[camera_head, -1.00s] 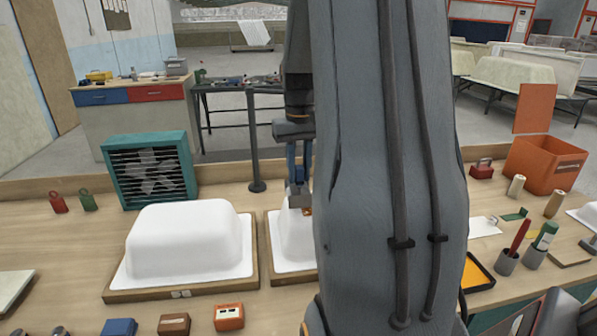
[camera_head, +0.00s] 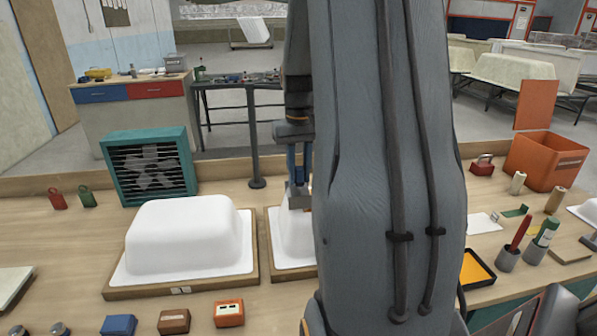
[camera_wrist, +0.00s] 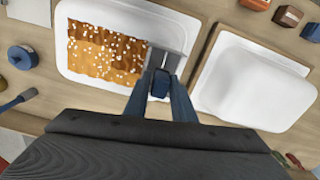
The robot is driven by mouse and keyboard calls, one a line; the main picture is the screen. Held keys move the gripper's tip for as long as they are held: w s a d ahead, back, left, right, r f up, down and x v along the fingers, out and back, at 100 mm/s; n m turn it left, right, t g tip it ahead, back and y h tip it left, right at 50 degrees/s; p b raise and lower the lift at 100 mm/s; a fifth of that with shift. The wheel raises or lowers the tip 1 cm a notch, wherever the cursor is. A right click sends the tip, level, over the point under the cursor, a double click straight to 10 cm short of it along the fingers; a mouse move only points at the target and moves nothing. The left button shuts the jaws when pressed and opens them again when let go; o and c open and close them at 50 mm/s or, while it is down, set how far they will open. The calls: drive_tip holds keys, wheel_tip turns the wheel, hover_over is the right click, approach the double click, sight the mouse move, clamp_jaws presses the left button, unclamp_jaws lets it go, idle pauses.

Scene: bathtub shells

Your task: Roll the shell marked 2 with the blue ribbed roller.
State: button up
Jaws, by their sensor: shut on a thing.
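A white shell on a wooden-edged board (camera_head: 282,240) is partly hidden behind my arm. In the wrist view this shell (camera_wrist: 70,82) bears a brown-orange patch (camera_wrist: 104,52) dotted with white specks. My gripper (camera_wrist: 160,88) is shut on the blue handle of the roller (camera_wrist: 160,82). The roller's grey head lies at or over the shell, beside the patch's right edge; contact is unclear. In the head view my gripper (camera_head: 299,188) is above the same shell. A second, plain white shell (camera_head: 185,235) stands to the left, and at right in the wrist view (camera_wrist: 255,85). I cannot read any shell number.
A teal fan box (camera_head: 150,168) stands behind the plain shell. Blue (camera_head: 118,326), brown (camera_head: 173,323) and orange (camera_head: 229,313) boxes line the front. At right are an orange bin (camera_head: 545,162), cups with tools (camera_head: 507,262) and a yellow-orange tray (camera_head: 476,268). A blue jar (camera_wrist: 22,57) is beside the patched shell.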

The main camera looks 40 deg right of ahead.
drive_tip(key=shift+f, duration=0.65)
idle(1.6)
drive_tip(key=shift+s+d+r+p, duration=0.1)
drive_tip(key=shift+s+d+p, duration=0.75)
drive_tip(key=shift+d, duration=0.6)
drive_tip(key=shift+s+d+f+p, duration=0.1)
drive_tip(key=shift+s+d+p, duration=0.7)
drive_tip(key=shift+d, duration=0.6)
drive_tip(key=shift+s+d+r+p, duration=0.1)
drive_tip(key=shift+s+d+p, duration=0.75)
drive_tip(key=shift+d, duration=0.6)
drive_tip(key=shift+s+d+f+p, duration=0.1)
drive_tip(key=shift+s+d+p, duration=0.15)
drive_tip(key=shift+s+d, duration=0.5)
drive_tip(key=shift+s+d+f+p, duration=0.1)
drive_tip(key=shift+s+d+p, duration=0.15)
drive_tip(key=shift+s+d, duration=0.45)
drive_tip(key=shift+s+d+p, duration=0.35)
drive_tip(key=shift+s+d, duration=0.15)
drive_tip(key=shift+d, duration=0.5)
drive_tip(key=shift+s+d+p, duration=0.4)
drive_tip(key=shift+s+d, duration=0.15)
drive_tip(key=shift+d, duration=0.5)
drive_tip(key=shift+s+d+p, duration=0.35)
drive_tip(key=shift+s+d, duration=0.15)
drive_tip(key=shift+d, duration=0.5)
drive_tip(key=shift+r, duration=0.1)
drive_tip(key=shift+w+a, duration=0.1)
